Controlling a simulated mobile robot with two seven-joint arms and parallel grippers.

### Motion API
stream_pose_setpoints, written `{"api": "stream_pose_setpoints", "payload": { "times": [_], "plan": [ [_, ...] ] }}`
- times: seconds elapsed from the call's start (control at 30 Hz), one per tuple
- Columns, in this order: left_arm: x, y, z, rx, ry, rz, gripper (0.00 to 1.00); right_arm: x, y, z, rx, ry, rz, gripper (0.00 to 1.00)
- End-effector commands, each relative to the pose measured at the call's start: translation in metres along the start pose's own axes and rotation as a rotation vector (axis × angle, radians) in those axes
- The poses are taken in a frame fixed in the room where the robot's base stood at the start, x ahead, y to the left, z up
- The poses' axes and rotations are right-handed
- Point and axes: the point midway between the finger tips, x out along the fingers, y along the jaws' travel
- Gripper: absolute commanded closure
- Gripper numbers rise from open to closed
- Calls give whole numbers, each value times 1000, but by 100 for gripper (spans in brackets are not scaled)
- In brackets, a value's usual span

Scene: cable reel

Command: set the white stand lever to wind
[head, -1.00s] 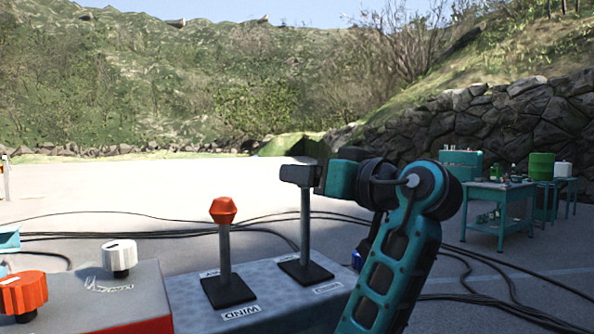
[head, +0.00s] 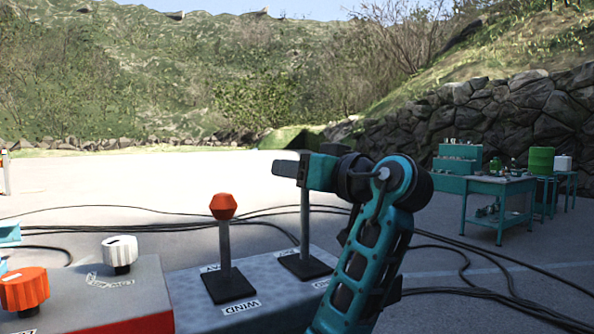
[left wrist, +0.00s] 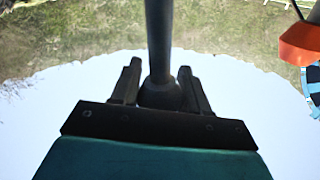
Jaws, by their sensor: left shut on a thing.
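A grey stand (head: 190,292) carries two levers on black bases. The near lever has a grey shaft and a red-orange knob (head: 223,206) and stands nearly upright. The far lever (head: 305,225) has a grey shaft that looks nearly upright; its top is hidden behind my left gripper (head: 287,168), so I cannot see a white knob. The left gripper is shut on the top of this lever. In the left wrist view, the dark shaft (left wrist: 159,40) runs up between the fingers (left wrist: 158,88). My right gripper is not in view.
A WIND label (head: 240,306) lies at the near lever's base. To the left, a panel carries a white knob (head: 120,254) and an orange-red knob (head: 24,290). Black cables cross the ground behind. A teal workbench (head: 498,184) stands far right.

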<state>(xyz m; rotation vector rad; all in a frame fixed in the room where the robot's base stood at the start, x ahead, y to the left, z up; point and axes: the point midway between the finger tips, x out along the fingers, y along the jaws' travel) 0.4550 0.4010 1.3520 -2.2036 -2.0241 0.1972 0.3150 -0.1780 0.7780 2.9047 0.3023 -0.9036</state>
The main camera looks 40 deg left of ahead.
Motion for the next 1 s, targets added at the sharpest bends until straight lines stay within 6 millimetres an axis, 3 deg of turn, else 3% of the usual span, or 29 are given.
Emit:
{"api": "stream_pose_setpoints", "payload": {
  "times": [0.3,0.57,1.0],
  "plan": [
    [0,0,0,0,0,1,99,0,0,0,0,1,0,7],
    [-3,0,2,-4,17,-2,100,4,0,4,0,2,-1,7],
    [-47,-7,11,-65,307,-58,100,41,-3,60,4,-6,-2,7]
  ]
}}
